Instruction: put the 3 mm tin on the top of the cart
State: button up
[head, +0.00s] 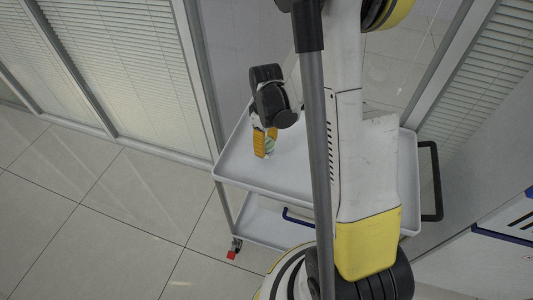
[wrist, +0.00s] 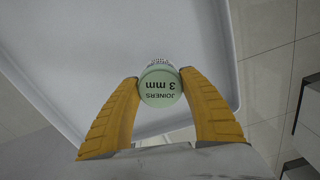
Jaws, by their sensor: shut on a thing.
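In the head view my gripper (head: 265,143) points down over the left part of the cart's top tray, with the green tin (head: 270,146) partly hidden by a finger. The white cart top (head: 235,168) lies under the tin. I cannot tell whether the tin touches the tray.
The cart has a lower shelf (head: 262,222) and a black handle (head: 433,180) at its right. Glass partitions with blinds (head: 130,70) stand behind it. The visible tray surface around my gripper is bare. Tiled floor (head: 90,220) is open at the left.

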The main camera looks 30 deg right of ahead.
aim_at(266, 152)
jog(key=shift+f+b, duration=0.75)
jog(key=shift+f, duration=1.2)
jog(key=shift+f, duration=0.2)
jog(key=o, duration=1.1)
jog(key=shift+o, duration=0.2)
jog(key=shift+r, duration=0.15)
